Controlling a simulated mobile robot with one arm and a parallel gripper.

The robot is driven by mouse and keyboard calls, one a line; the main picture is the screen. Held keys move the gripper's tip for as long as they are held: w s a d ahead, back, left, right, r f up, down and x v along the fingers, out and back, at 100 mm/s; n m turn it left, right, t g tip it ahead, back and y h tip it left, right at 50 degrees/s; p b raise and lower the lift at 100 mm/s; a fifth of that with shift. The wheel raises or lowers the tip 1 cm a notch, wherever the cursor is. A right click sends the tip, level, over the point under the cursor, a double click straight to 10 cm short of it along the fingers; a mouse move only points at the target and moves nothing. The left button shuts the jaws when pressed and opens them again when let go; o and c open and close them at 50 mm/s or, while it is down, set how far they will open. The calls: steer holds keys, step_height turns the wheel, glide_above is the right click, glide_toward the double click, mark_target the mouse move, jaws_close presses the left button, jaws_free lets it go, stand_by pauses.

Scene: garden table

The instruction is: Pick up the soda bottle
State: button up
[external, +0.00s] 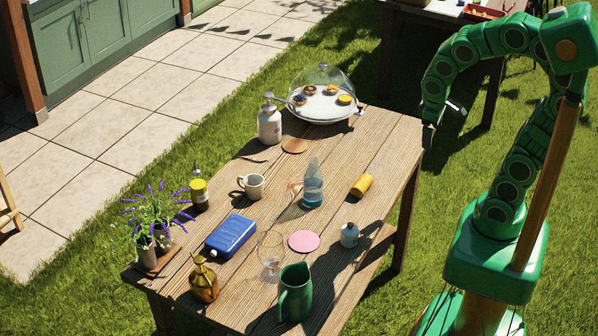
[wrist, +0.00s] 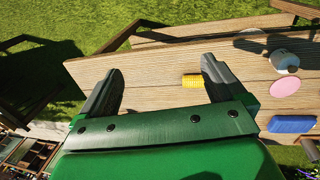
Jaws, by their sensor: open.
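My gripper (external: 443,119) is open and empty beyond the table's right edge, well apart from the bottle. In the wrist view my gripper (wrist: 161,72) has its two fingers spread wide, with tabletop showing between them. A yellow cylinder (wrist: 192,80) lies between them in that picture, at a distance. I cannot make out the bottle in the wrist view.
The yellow cylinder (external: 361,185) lies right of the bottle. A domed pastry tray (external: 322,108) is at the far end. Grass lies right of the table.

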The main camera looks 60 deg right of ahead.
steer(key=w+d+f+n+t+h, duration=0.1)
steer(key=w+d+t, duration=0.1)
steer(key=w+d, duration=0.5)
steer(key=w+d+n+t+h, duration=0.1)
steer(key=w+d+t+h, duration=0.2)
steer(key=w, duration=0.9)
steer(key=w+f+n+t+y, duration=0.3)
steer(key=w+f+n+t, duration=0.1)
steer(key=w, duration=0.9)
steer(key=n+g+y, duration=0.4)
steer(key=n+y, duration=0.3)
steer(key=y, duration=0.8)
glide_toward(306, 189)
steer(key=shift+t, duration=0.3)
steer(key=shift+f+x, duration=0.2)
steer(key=shift+x, duration=1.5)
steer(key=shift+f+x, duration=0.2)
steer(key=shift+x, duration=1.5)
steer(key=shift+s+d, duration=0.1)
steer(key=shift+d, duration=0.05)
steer(key=shift+c, duration=0.5)
